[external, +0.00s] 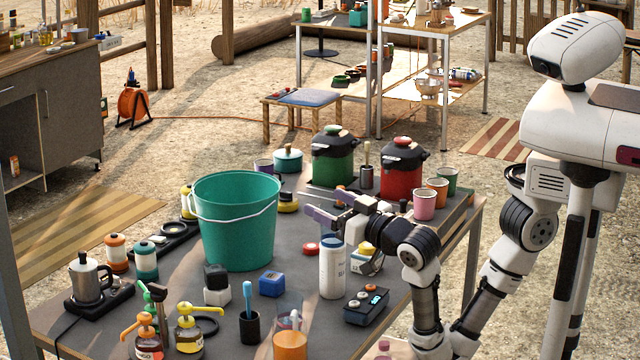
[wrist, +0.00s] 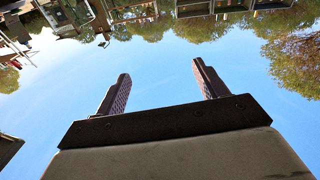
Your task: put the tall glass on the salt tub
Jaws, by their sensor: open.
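A clear glass with orange in its lower part (external: 290,343) stands at the front edge of the table in the external view; it looks like the tall glass. A white cylindrical tub with a blue top (external: 332,272) stands upright behind it to the right; it looks like the salt tub, though its lettering is too small to read. My gripper (external: 309,203) is open and empty, held level above the table behind the white tub and right of the bucket. The wrist view shows its two fingers apart (wrist: 160,75) against the sky, with neither object in view.
A large teal bucket (external: 236,230) stands left of my gripper. A blue box (external: 272,284), a dark cup with a blue-handled tool (external: 250,326) and a dark control box (external: 367,306) stand around the tub. Yellow and orange pump bottles crowd the front left.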

